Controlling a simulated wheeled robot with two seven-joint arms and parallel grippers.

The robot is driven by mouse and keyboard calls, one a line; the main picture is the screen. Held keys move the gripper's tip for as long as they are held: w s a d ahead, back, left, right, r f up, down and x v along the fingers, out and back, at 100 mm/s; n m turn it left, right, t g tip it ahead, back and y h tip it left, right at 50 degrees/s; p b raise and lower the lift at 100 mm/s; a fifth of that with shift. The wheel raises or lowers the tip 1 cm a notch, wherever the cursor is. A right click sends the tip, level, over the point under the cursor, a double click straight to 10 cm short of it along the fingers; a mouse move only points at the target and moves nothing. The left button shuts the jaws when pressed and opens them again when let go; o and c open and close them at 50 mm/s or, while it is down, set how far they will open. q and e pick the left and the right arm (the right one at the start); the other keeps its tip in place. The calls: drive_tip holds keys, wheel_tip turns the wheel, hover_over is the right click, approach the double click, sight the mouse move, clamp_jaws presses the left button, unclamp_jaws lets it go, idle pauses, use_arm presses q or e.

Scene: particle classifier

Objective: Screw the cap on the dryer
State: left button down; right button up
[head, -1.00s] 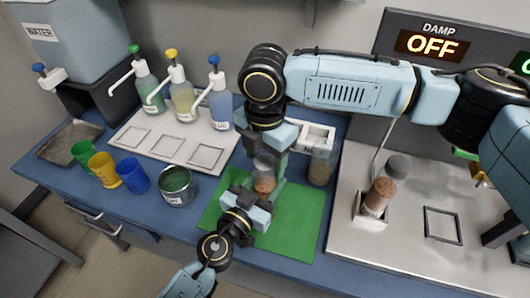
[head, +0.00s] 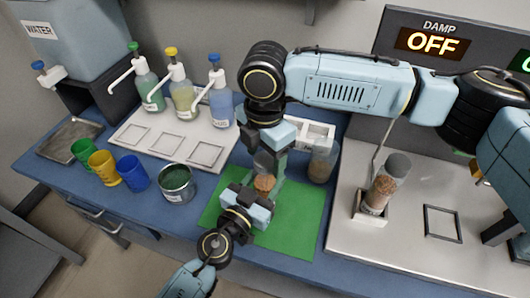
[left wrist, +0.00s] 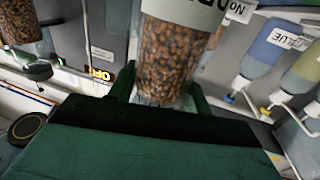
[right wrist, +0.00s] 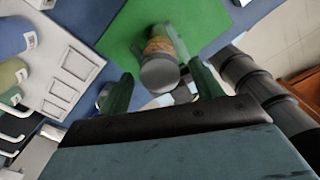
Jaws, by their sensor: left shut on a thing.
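A clear jar of brown grains (head: 264,183) stands over the green mat (head: 295,215). My left gripper (head: 250,203) is shut on it. The jar also fills the middle of the left wrist view (left wrist: 170,60). In the right wrist view a round grey cap (right wrist: 159,73) covers the jar's top; how tightly it sits I cannot tell. In the head view, the right gripper partly hides the jar's top.
A second jar (head: 322,160) stands behind the mat. Cups, a can (head: 177,186) and pump bottles are at left.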

drive_tip(key=shift+r, duration=0.1)
wheel_tip(320, 180, up, 12)
idle(0.5)
use_arm(q)
drive_tip(key=c, duration=0.6)
unclamp_jaws()
drive_tip(key=shift+b+v, duration=1.75)
drive_tip(key=shift+v, duration=4.95)
use_arm(e)
drive_tip(key=shift+f, duration=1.85)
